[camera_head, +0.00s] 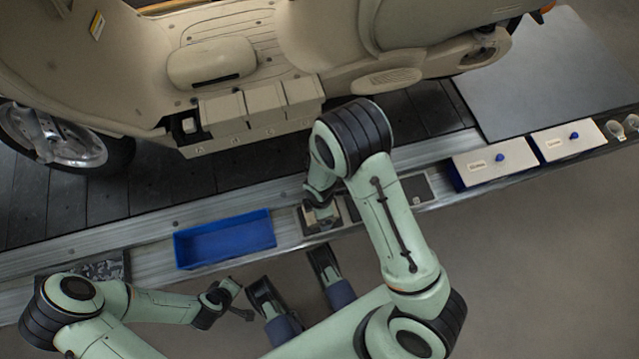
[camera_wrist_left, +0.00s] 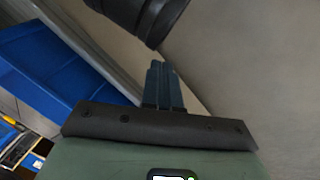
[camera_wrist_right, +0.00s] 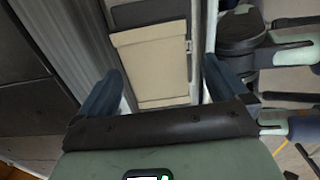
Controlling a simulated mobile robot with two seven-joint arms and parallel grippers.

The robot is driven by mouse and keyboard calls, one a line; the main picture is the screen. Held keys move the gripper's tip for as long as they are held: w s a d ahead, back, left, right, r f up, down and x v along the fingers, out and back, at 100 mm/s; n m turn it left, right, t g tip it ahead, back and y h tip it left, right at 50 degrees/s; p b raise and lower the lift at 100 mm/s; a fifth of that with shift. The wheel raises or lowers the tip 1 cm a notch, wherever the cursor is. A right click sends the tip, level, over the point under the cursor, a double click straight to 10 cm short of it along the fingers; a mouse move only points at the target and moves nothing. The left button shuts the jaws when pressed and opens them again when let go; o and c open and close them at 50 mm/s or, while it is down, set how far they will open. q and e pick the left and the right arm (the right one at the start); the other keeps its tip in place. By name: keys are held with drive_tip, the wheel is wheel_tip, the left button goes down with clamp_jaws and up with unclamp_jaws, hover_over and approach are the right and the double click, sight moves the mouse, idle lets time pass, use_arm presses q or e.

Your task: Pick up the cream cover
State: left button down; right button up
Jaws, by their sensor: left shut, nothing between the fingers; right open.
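The cream cover (camera_wrist_right: 150,65) is a flat, pale panel that lies in the right wrist view between the two fingers of my right gripper (camera_wrist_right: 162,76). That gripper is open, and I cannot tell whether its fingers touch the cover. In the head view my right gripper (camera_head: 320,203) is over a dark tray section (camera_head: 310,222) of the conveyor-side rail, and it hides most of the cover. My left gripper (camera_head: 238,308) is in front of the rail, below the blue bin. In the left wrist view its fingers (camera_wrist_left: 164,85) are shut and empty.
A cream scooter (camera_head: 210,65) stands on the slat conveyor (camera_head: 70,205) behind the rail. An empty blue bin (camera_head: 225,240) sits left of my right gripper. White-topped boxes with blue knobs (camera_head: 495,165) stand at the right. My right forearm crosses over the rail.

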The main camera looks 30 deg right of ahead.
wheel_tip(320, 180, down, 4)
drive_tip(key=shift+w+d+r+b, duration=0.1)
drive_tip(key=shift+w+r+b, duration=0.05)
drive_tip(key=shift+b, duration=0.4)
drive_tip(key=shift+r, duration=0.1)
drive_tip(key=c, duration=1.1)
